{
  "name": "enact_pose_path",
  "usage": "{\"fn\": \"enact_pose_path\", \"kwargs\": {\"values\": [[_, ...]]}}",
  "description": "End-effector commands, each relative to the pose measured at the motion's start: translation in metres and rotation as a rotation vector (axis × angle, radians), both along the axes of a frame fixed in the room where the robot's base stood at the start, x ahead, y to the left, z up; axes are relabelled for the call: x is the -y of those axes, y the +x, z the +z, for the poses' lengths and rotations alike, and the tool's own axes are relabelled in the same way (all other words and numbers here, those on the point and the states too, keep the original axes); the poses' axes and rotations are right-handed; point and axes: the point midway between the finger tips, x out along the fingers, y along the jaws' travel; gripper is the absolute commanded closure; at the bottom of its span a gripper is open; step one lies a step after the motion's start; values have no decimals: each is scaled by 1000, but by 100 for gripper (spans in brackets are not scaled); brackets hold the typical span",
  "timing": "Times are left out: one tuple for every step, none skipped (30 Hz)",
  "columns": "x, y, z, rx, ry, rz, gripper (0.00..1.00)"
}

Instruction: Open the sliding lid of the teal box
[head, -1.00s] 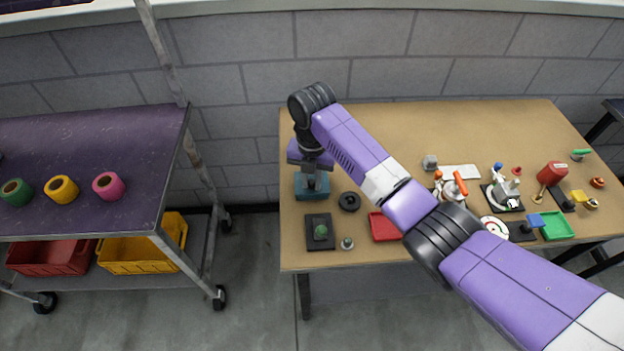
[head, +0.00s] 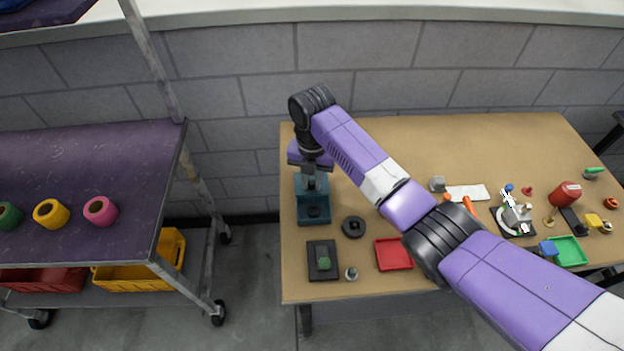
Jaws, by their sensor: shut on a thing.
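The teal box (head: 314,221) stands near the left edge of the table. Its near part shows a dark recess with a small round dark shape inside. The teal lid (head: 303,188) lies over the far part and appears to stick out towards the back. My gripper (head: 311,183) points down at the lid and is shut on it, apparently by a raised part. The fingertips are small and partly hidden by my wrist, so the exact grip is unclear.
A black ring (head: 353,227), a dark block with a green top (head: 323,260), a small knob (head: 351,273) and a red tray (head: 393,254) lie nearby. Several small items crowd the table's right side. The table's back middle is clear. A purple-topped cart (head: 90,180) stands left.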

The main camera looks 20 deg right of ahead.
Motion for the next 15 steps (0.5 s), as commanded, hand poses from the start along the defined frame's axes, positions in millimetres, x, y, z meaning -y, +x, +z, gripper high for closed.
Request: {"fn": "enact_pose_path", "kwargs": {"values": [[1, 0, 0, 0, -3, -1, 100], [1, 0, 0, 1, -2, -1, 100], [1, 0, 0, 1, -2, -1, 100], [1, 0, 0, 1, -2, -1, 100], [1, 0, 0, 1, -2, 0, 100], [1, 0, 0, 2, -3, 0, 77], [1, 0, 0, 2, -3, 0, 71], [1, 0, 0, 1, -2, 0, 65], [1, 0, 0, 1, -2, 0, 59], [1, 0, 0, 1, -2, 0, 59], [0, 0, 0, 1, -2, 0, 59], [0, 0, 0, 1, -2, 0, 59], [0, 0, 0, 1, -2, 0, 59], [0, 0, 0, 1, -2, 0, 59], [0, 0, 0, 0, -1, 0, 59]]}}
